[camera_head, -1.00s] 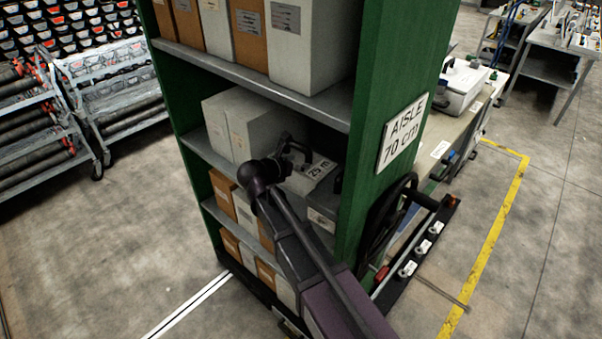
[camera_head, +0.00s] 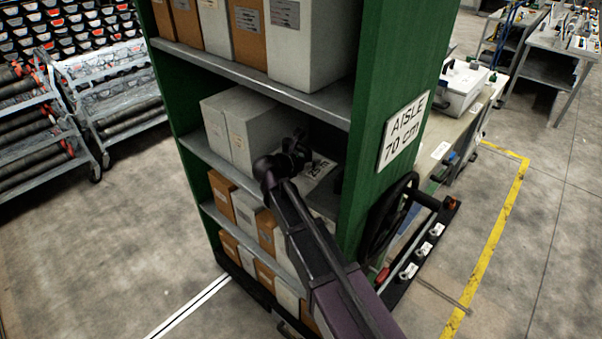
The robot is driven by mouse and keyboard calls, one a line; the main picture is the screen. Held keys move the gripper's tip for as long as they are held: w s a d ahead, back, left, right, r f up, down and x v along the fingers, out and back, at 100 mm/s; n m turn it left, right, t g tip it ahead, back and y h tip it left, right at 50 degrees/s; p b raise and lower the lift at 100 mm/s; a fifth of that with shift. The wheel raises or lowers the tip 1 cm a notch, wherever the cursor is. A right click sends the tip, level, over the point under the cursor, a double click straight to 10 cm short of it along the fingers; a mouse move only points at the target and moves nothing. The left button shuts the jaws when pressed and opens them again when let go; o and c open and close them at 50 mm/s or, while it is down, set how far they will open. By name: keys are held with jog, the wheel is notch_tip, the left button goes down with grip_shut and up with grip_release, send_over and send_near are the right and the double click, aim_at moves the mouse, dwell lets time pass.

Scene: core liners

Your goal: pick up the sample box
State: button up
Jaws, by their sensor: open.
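My gripper (camera_head: 297,146) is at the middle shelf of the green rack, in the gap to the right of two pale grey boxes (camera_head: 243,130). It is small and dark here, and its fingers are hard to make out; nothing shows held in it. A light surface with a label reading "25 m" (camera_head: 319,168) lies just right of and below the gripper, partly hidden by my arm. I cannot tell for sure which box is the sample box, or whether the gripper touches anything.
The green rack side panel (camera_head: 396,90) with an "AISLE 70 cm" sign (camera_head: 404,131) stands close on the right. The upper shelf (camera_head: 250,80) with white and brown boxes hangs above my gripper. A black handwheel (camera_head: 388,220) sits on the panel.

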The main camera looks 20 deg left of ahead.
aim_at(307, 149)
dwell(0.4)
grip_shut()
jog(key=shift+r, duration=0.2)
jog(key=shift+s+a+r+p, duration=0.1)
jog(key=shift+s+r+p, duration=0.05)
jog(key=shift+r+p, duration=0.35)
notch_tip(307, 149, up, 6)
jog(key=p, duration=0.6)
jog(key=s+a, duration=0.3)
jog(key=s, duration=0.6)
jog(key=s+a, duration=0.4)
jog(key=s, duration=0.5)
jog(key=shift+a+f, duration=0.15)
jog(key=shift+a, duration=0.1)
dwell(0.6)
